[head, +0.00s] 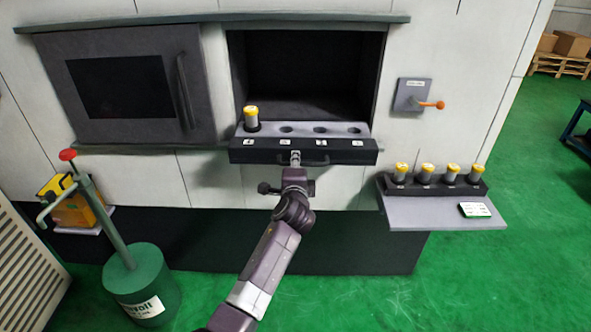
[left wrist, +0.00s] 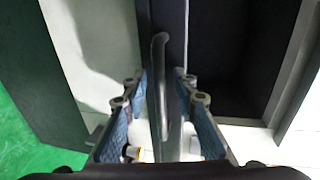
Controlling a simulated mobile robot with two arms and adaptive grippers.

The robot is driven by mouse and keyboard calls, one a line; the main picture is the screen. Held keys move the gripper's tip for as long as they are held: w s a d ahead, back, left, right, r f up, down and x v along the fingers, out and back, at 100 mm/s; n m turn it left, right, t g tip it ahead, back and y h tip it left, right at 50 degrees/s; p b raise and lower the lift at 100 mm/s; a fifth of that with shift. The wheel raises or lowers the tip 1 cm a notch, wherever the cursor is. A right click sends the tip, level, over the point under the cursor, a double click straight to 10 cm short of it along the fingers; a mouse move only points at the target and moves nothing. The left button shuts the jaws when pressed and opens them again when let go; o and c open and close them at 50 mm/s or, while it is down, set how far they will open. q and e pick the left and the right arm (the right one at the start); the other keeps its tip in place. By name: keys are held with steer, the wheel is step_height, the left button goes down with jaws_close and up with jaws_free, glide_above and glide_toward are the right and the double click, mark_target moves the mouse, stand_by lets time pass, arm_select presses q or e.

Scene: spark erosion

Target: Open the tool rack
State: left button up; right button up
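The tool rack (head: 300,151) sits at the bottom of the machine's dark opening, its front standing a little forward of the wall. Its grey top has one yellow-capped tool (head: 251,117) in the leftmost hole; the other holes are empty. A dark bar handle (head: 317,162) is on the rack's front. My left gripper (head: 295,158) is at this handle. In the left wrist view, the handle (left wrist: 161,85) runs between the two fingers of my left gripper (left wrist: 162,95), with gaps beside it, so the gripper looks open around it. My right gripper is in neither view.
A shelf (head: 425,213) at right carries a dark holder (head: 437,186) with several yellow-capped tools. An orange-knobbed lever (head: 432,104) is above it. A closed dark door (head: 120,88) is left of the opening. A green pump drum (head: 142,283) stands on the floor at left.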

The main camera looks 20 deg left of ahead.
arm_select(q)
steer(key=v, duration=1.2)
steer(key=shift+w+f, duration=0.1)
step_height(320, 180, down, 20)
steer(key=s+d+g+h+b, duration=0.1)
steer(key=s+d+g+h, duration=0.1)
steer(key=s+g, duration=0.1)
steer(key=s+f+n+g+h, duration=0.1)
steer(key=s+f, duration=0.3)
steer(key=f, duration=0.3)
steer(key=s+f+n+g+b, duration=0.15)
steer(key=s+f, duration=0.25)
steer(key=f, duration=0.4)
steer(key=s+f+n+g+h, duration=0.1)
steer(key=s+f, duration=0.3)
steer(key=f, duration=0.3)
steer(key=s+a+f+n+g, duration=0.2)
steer(key=s+f, duration=0.6)
steer(key=s, duration=0.6)
steer(key=s+a+f+n+g+b, duration=0.1)
steer(key=s+a+f+n+g, duration=0.1)
steer(key=s+f, duration=0.6)
steer(key=s+a+f+n+g+b, duration=0.1)
steer(key=s+f+n, duration=0.4)
steer(key=s, duration=1.5)
step_height(320, 180, down, 4)
steer(key=shift+s+a+r+g, duration=0.15)
steer(key=shift+a+g, duration=0.5)
steer(key=shift+g, duration=0.6)
